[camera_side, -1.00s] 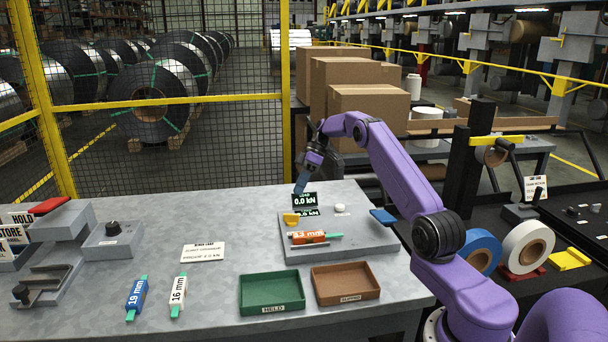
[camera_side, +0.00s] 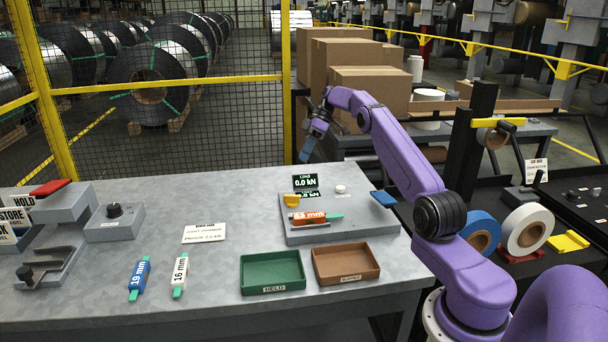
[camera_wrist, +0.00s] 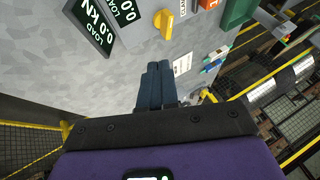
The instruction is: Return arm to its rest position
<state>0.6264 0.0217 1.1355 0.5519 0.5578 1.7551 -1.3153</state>
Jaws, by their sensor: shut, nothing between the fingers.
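My gripper (camera_side: 306,156) hangs above the back edge of the grey bench (camera_side: 200,212), behind the load readout (camera_side: 305,183). Its blue fingers point down, shut and empty; they also show together in the wrist view (camera_wrist: 154,86). The readout shows 0.0 kN. An orange-and-white piece (camera_side: 308,218) with a green end lies on the grey test plate (camera_side: 350,234) in front of the readout. A yellow knob (camera_side: 292,198) and a blue block (camera_side: 384,199) sit at the plate's sides.
A green tray (camera_side: 273,288) and a brown tray (camera_side: 346,278) stand at the bench's front. Blue 19 mm (camera_side: 140,278) and white 16 mm (camera_side: 180,274) pieces lie left of them. Cardboard boxes (camera_side: 370,95) and a mesh fence (camera_side: 200,130) stand behind the bench.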

